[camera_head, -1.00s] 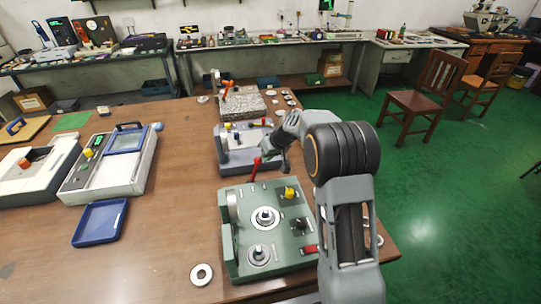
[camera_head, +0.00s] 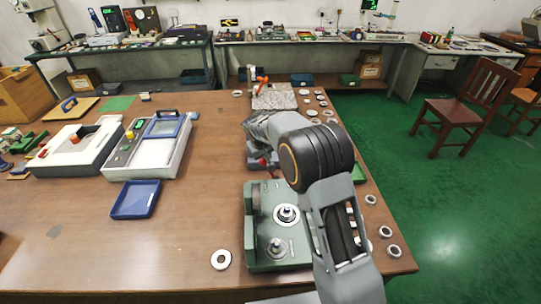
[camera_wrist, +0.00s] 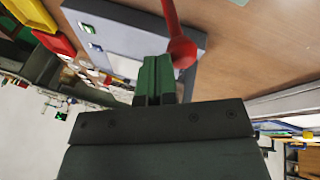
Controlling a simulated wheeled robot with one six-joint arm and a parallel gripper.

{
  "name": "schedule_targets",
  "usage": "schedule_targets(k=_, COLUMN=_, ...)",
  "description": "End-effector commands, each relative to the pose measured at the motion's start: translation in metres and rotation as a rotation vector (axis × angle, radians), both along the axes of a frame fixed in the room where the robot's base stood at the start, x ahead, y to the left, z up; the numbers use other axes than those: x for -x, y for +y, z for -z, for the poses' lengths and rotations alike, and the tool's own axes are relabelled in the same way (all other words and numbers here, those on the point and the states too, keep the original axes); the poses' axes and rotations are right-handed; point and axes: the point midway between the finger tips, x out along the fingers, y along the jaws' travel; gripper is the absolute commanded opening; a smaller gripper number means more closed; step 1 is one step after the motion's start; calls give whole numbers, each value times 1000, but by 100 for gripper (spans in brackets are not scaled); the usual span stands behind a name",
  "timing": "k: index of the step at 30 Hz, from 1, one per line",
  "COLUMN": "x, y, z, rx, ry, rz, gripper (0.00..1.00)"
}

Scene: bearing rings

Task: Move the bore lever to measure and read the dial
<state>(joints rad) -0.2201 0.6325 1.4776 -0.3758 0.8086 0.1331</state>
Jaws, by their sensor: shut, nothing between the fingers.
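A red lever with a round ball knob (camera_wrist: 183,52) shows in the wrist view, just beyond and to the right of my fingertips. My gripper (camera_wrist: 157,62) has green fingers pressed together, with nothing between them; I cannot tell whether they touch the knob. In the head view only a bit of red (camera_head: 264,160) shows beside my arm, which hides the gripper. The green fixture (camera_head: 252,240) stands at the front with metal rings on its posts. A grey-blue device (camera_wrist: 125,35) lies behind the lever in the wrist view. No dial reading is legible.
A loose ring (camera_head: 221,260) lies at the front, and several more line the right edge. The table (camera_head: 200,205) is bare between the tray and the fixture.

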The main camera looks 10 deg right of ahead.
Motion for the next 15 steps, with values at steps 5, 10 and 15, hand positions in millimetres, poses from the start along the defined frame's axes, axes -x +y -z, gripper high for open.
schedule_targets(k=5, x=0, y=6, z=2, rx=-1, ry=1, rz=-2, gripper=0)
schedule_targets(k=10, x=0, y=9, z=2, rx=-3, ry=1, rz=-5, gripper=0)
schedule_targets(k=15, x=0, y=10, z=2, rx=-4, ry=0, rz=-7, gripper=0)
